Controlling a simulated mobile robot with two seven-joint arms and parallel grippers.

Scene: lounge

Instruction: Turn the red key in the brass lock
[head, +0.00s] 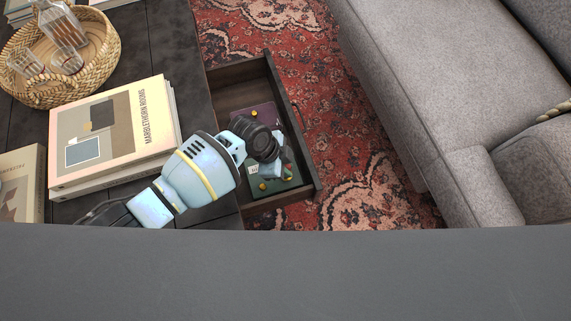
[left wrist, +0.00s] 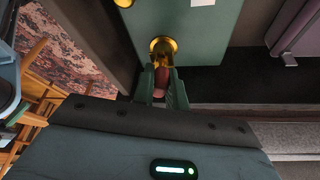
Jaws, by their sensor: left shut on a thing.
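In the left wrist view, the brass lock (left wrist: 163,46) is a round golden fitting on the face of a dark green box (left wrist: 200,35). The red key (left wrist: 161,80) stands at the lock, between the fingers of my left gripper (left wrist: 163,90), which is shut on it. The key's tip and how deep it sits in the lock are hidden. In the head view, my left gripper (head: 272,165) reaches into an open drawer, over the green box (head: 268,191). The key is hidden there by the gripper. My right gripper is not in view.
The open drawer (head: 312,172) also holds a purple box (head: 266,112). Its wooden walls surround my gripper closely. The dark table (head: 190,60) bears books (head: 115,135) and a wicker basket (head: 98,78) with glassware. A grey sofa (head: 400,60) stands right, beyond a red rug (head: 340,110).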

